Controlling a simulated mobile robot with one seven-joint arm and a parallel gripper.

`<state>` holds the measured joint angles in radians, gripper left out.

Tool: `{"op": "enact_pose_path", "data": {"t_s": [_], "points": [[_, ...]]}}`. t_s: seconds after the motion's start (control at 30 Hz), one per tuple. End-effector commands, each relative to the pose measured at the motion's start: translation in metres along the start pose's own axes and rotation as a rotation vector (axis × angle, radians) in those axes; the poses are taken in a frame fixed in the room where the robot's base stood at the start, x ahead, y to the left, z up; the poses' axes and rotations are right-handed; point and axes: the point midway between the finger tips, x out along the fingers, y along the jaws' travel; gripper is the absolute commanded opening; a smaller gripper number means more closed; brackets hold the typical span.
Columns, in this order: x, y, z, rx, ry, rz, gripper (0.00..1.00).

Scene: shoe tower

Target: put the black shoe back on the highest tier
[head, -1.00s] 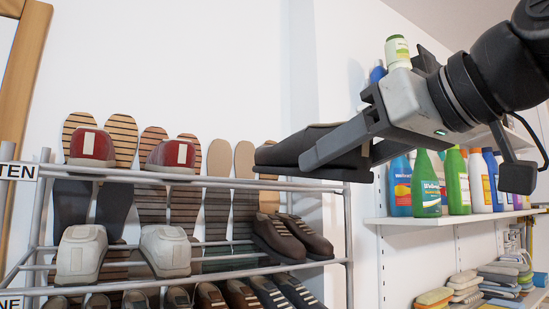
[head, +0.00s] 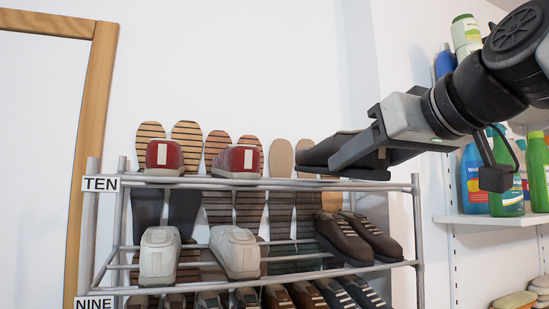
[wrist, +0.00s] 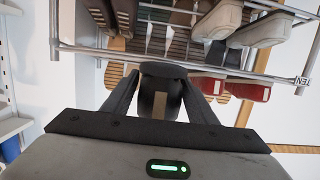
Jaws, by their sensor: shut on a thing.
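My gripper (head: 355,153) is shut on the black shoe (head: 330,146), which it holds roughly level at the right part of the rack's highest tier (head: 270,184), the one labelled TEN. In the head view the shoe overlaps the tier's right end; I cannot tell whether it touches the rail. In the wrist view the shoe (wrist: 160,88) sits between my two fingers, and the rack shows beyond it. A pair of red shoes (head: 238,160) stands on the left part of the highest tier.
White-grey shoes (head: 235,252) and dark brown shoes (head: 345,238) stand on the tier below. Several soles (head: 281,160) show upright behind the rack. A wall shelf (head: 485,221) with bottles (head: 507,185) is at the right. A wooden door frame (head: 92,110) is at the left.

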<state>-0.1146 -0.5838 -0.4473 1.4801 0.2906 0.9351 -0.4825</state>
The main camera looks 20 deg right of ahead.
Motion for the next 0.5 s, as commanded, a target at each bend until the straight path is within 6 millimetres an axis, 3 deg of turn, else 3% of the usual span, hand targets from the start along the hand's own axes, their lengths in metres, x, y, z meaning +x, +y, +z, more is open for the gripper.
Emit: {"op": "enact_pose_path", "data": {"t_s": [0.5], "points": [[0.048, 0.0, -0.022, 0.001, 0.0, -0.001, 0.21]]}}
